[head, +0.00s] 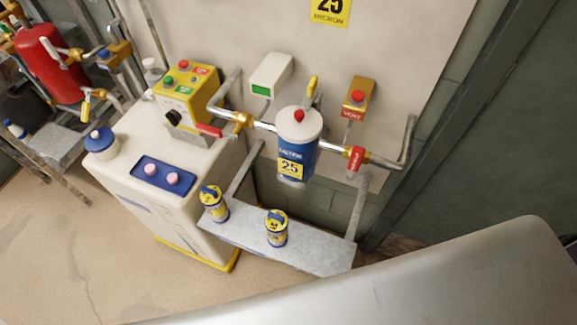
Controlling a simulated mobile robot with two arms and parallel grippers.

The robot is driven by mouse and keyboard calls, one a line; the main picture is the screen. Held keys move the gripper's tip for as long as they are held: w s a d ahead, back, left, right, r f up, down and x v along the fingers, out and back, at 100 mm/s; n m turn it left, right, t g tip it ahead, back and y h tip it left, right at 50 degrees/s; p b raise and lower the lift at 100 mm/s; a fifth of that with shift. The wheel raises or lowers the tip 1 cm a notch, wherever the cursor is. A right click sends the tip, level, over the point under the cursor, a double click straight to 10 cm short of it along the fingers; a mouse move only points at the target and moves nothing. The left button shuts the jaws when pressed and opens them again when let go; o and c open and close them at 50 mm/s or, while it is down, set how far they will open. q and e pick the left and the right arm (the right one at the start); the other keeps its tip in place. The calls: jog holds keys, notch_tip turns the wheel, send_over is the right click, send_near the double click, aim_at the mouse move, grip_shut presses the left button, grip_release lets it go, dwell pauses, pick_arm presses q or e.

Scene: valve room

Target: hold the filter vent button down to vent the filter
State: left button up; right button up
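An orange-yellow box (356,106) is fixed to the wall right of the filter. It carries a red button (358,96) on its upper face and a red label that appears to read VENT. The filter (297,150) is a blue cylinder with a white lid, a red knob on top and a yellow "25" label. It hangs upright on the pipe. Nothing touches the button. Neither of my grippers is in view.
A red-handled valve (355,158) sits on the pipe right of the filter. A yellow control box (187,90) stands on a white cabinet (130,128) at left. Two cans stand on a grey shelf (318,252) below. A large grey surface fills the bottom right.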

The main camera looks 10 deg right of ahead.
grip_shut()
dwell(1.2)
